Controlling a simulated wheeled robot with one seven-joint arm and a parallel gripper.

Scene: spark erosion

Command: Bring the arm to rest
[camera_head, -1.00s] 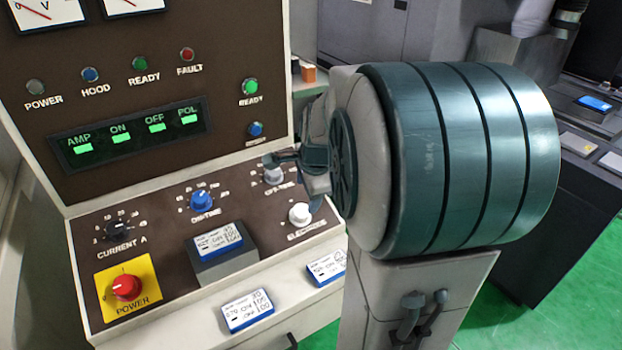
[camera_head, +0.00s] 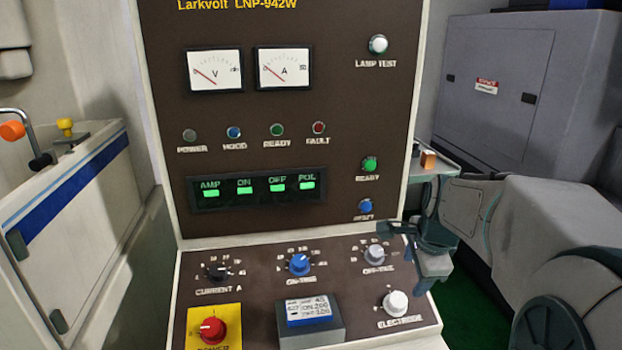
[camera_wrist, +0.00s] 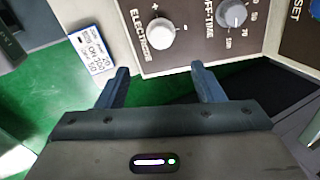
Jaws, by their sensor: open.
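My gripper (camera_head: 408,240) is in front of the right side of the brown control panel (camera_head: 350,150), near the grey off-time knob (camera_head: 374,254) and the white electrode knob (camera_head: 395,302). In the wrist view my gripper (camera_wrist: 160,75) has its two fingers spread apart with nothing between them. I cannot tell the exact gap between the fingers and the panel.
A red power knob (camera_head: 211,332) on a yellow plate and a blue on-time knob (camera_head: 300,265) are on the sloping console. A small card display (camera_head: 308,310) stands on a grey block. A grey cabinet (camera_head: 495,90) stands at the right. Green floor (camera_wrist: 75,125) shows below.

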